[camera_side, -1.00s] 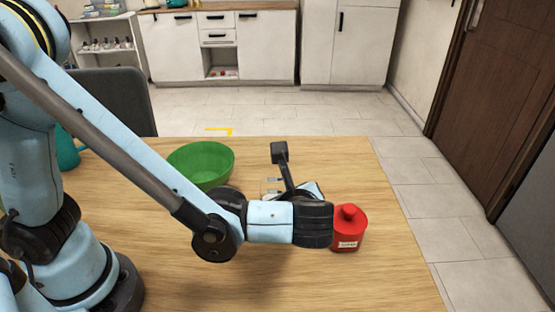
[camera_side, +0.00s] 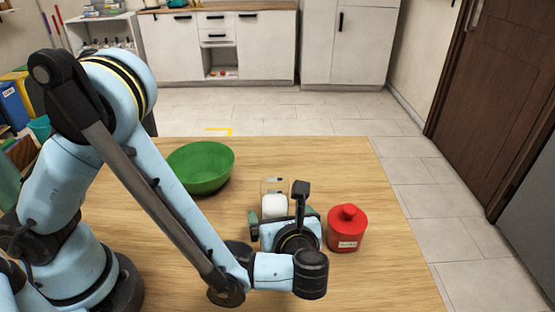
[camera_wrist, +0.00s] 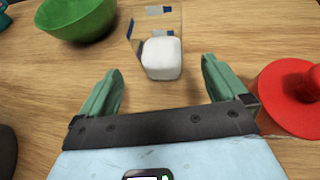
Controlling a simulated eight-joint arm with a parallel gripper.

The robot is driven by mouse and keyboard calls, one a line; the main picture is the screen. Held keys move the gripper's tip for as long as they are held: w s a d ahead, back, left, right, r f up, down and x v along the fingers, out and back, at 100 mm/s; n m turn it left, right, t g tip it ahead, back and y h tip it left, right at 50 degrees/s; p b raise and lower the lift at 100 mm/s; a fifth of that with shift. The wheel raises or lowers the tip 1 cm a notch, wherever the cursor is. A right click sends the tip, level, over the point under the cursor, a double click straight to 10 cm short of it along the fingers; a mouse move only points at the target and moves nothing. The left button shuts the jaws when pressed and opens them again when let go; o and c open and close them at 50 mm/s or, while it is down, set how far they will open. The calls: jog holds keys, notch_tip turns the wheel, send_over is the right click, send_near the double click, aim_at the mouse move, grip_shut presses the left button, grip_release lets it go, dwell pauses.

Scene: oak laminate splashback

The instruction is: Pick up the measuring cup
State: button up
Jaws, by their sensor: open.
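A clear measuring cup (camera_wrist: 145,30) with blue marks stands on the table, ahead of my gripper in the wrist view. A white rounded block (camera_wrist: 162,58) shows at its lower part; it appears to be inside, but I cannot be sure. In the side view the cup (camera_side: 275,185) is partly hidden behind my gripper (camera_side: 282,214). My gripper (camera_wrist: 160,66) is open, with its two green fingers apart and nothing between them. The cup lies just beyond the fingertips, roughly centred on the gap.
A red lidded container (camera_side: 347,230) stands close to the right of my gripper; it also shows in the wrist view (camera_wrist: 292,95). A green bowl (camera_side: 201,167) stands at the back left. The wooden table (camera_side: 370,180) is clear at the back right.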

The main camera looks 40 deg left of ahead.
aim_at(278, 209)
jog(key=x, duration=0.5)
jog(key=shift+w, duration=0.1)
jog(key=shift+c, duration=0.3)
jog(key=shift+r, duration=0.1)
jog(key=c, duration=1.2)
